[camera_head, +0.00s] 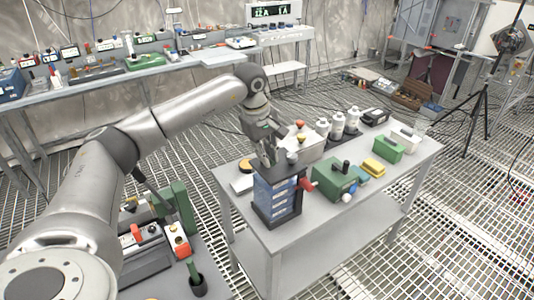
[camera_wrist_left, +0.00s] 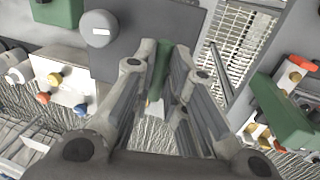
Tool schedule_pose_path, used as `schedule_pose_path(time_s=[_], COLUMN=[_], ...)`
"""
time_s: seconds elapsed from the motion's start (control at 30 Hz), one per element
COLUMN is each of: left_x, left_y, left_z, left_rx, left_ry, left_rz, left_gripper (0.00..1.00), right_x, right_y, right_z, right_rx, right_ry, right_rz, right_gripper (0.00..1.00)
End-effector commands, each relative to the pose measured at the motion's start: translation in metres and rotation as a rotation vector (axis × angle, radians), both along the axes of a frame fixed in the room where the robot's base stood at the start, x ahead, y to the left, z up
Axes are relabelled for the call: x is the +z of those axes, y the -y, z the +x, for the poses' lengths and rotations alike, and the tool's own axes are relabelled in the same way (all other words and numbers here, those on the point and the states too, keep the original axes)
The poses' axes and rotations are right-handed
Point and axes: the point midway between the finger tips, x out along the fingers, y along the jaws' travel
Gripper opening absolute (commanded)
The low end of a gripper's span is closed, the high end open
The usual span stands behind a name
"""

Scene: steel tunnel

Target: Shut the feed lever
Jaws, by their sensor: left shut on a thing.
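My left gripper (camera_head: 268,155) reaches down over the dark-topped box with a blue front (camera_head: 277,195) on the grey table. In the left wrist view its two fingers (camera_wrist_left: 160,85) are closed around a green upright handle (camera_wrist_left: 158,68), which I take to be the feed lever. In that view the handle stands in front of a dark grey plate. In the head view the fingers hide the handle, and its angle is hard to tell. A round grey knob (camera_wrist_left: 100,28) sits on the plate's left part. My right gripper is not in view.
Beside the box stand a green box (camera_head: 334,180) with a dark knob, a yellow block (camera_head: 373,167) and several white bottles. A long cluttered workbench (camera_head: 100,85) runs along the back wall.

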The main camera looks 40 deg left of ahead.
Motion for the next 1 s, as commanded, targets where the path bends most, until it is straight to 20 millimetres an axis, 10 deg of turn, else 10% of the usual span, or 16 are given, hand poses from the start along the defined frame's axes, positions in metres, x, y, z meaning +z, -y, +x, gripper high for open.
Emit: schedule_pose_path(time_s=[0.2, 0.57, 1.0], left_x=[0.001, 0.005, 0.087], left_y=[0.0, 0.0, -0.007], left_z=[0.0, 0.0, -0.015], left_rx=[-0.002, -0.001, -0.001], left_ry=[0.002, 0.002, 0.005], left_rz=[0.0, 0.0, 0.0], left_gripper=[0.34, 0.34, 0.34], right_x=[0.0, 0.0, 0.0], right_y=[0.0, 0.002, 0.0], right_z=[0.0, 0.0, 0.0], right_rx=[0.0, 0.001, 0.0], right_ry=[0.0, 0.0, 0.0], right_rz=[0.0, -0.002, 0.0], right_gripper=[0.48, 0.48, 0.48])
